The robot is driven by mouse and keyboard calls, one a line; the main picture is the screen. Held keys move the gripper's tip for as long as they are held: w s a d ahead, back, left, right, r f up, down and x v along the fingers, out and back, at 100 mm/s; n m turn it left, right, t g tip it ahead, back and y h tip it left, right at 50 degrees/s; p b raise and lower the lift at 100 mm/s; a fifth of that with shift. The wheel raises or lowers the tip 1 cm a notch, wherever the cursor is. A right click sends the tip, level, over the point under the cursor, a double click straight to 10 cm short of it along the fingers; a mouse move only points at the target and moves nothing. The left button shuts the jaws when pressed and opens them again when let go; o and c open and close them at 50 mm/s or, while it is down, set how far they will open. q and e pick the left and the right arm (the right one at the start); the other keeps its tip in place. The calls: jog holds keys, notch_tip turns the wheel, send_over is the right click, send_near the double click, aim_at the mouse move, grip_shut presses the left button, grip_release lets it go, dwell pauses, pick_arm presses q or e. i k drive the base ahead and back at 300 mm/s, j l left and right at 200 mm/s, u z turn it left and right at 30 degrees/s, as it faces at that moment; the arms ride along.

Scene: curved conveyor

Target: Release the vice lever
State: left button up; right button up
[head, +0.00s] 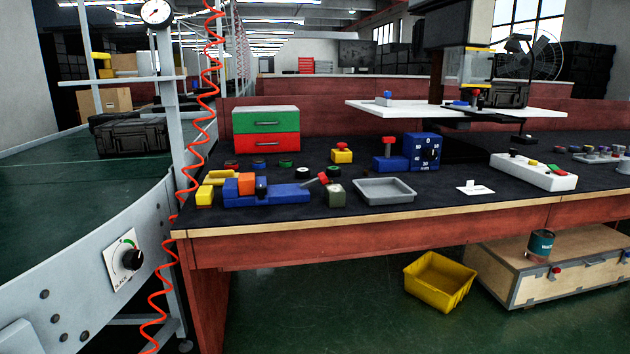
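A low blue vice (283,193) lies on the dark top of the workbench, near its front left corner. An orange block (246,184) stands upright at the vice's left part, beside a dark blue upright piece (262,187). A lever with a red end (322,178) slants up to the right from the vice's right end. Yellow pieces (205,194) sit at the vice's left end; I cannot tell whether they touch it. Neither of my grippers is in view.
A dark green block (336,195) stands just right of the lever, and a grey tray (384,191) beyond it. A drawer box (266,130) stands behind the vice. A coiled red hose (186,190) hangs left of the bench, beside the conveyor (75,270).

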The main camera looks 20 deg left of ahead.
aim_at(322, 178)
jog(key=i+l+u, duration=0.85)
jog(key=l, duration=0.15)
